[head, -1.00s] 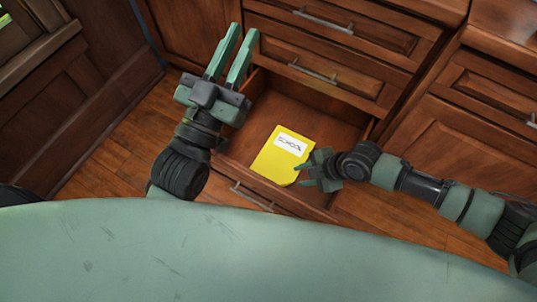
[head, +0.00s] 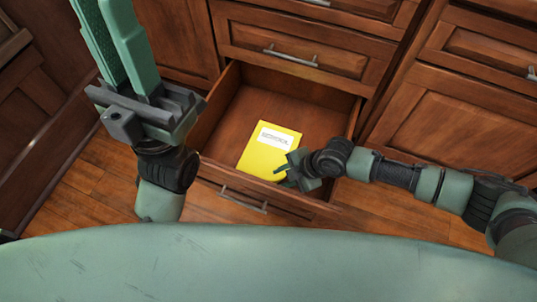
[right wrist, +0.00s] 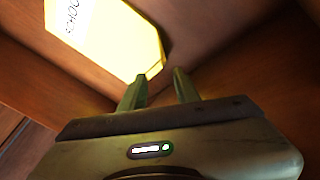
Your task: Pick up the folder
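The folder (head: 262,155) is yellow with a white label and lies flat in the open drawer (head: 235,105). My right gripper (head: 284,175) is at the folder's near right corner, low in the drawer. In the right wrist view, my right gripper (right wrist: 160,80) is open with nothing between its fingers. The folder (right wrist: 120,35) shows there at the upper left, its corner close to the left fingertip; I cannot tell if they touch. My left gripper (head: 105,10) is raised at the upper left, away from the folder, its fingers apart and empty.
A cabinet (head: 460,125) stands to the right. Wood floor (head: 85,190) is clear at the left.

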